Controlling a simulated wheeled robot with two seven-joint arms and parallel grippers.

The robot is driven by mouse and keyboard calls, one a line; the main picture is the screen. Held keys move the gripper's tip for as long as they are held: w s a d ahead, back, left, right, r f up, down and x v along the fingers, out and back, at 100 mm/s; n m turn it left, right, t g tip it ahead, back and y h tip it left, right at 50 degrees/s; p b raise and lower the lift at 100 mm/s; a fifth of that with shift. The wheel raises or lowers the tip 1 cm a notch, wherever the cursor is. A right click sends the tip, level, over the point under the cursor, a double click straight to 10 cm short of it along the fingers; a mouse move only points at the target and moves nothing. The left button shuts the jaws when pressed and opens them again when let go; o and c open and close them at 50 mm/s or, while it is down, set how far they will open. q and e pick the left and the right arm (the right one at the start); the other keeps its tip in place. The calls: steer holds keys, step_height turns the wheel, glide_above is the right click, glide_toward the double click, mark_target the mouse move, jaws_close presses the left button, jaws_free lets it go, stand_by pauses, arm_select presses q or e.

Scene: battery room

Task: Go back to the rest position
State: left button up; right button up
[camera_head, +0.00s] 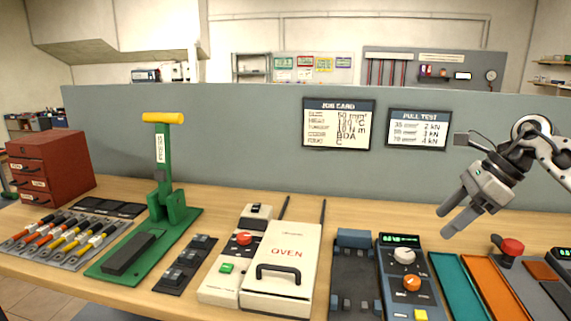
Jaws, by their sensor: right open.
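My right gripper (447,222) hangs in the air at the right of the head view, above the back part of the workbench (345,205). Its two grey fingers point down and to the left. They are apart with nothing between them, and the gripper touches nothing on the bench. My left gripper is not in the head view.
On the bench stand a red drawer cabinet (75,160), a green press (162,212) with a yellow handle, a white oven (285,262), a control box (404,285), a teal tray (452,285) and an orange tray (492,290). A grey partition (240,140) stands behind.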

steer(key=s+a+f+m+t+y+b, duration=0.25)
steer(key=a+f+m+y, duration=0.35)
steer(key=a, duration=0.7)
steer(key=s+a+f+m+t+y+b, duration=0.3)
steer(key=a+f+y, duration=0.35)
steer(key=a, duration=0.65)
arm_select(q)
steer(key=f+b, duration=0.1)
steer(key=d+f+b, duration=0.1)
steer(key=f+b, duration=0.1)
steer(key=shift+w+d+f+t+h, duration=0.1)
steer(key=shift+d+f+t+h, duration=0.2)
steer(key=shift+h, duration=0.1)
arm_select(e)
steer(key=s+d+f+n+t+h, duration=0.1)
steer(key=s+d+f+n+h, duration=0.2)
steer(key=n, duration=1.4)
steer(key=s+d+f+n+t+h, duration=0.2)
steer(key=s+d+f+n+h, duration=0.2)
steer(key=s+f+n+h, duration=0.8)
steer(key=s+f+n, duration=0.5)
steer(key=f, duration=0.6)
steer(key=shift+f, duration=0.35)
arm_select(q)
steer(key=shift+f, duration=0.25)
arm_select(e)
steer(key=shift+a, duration=0.1)
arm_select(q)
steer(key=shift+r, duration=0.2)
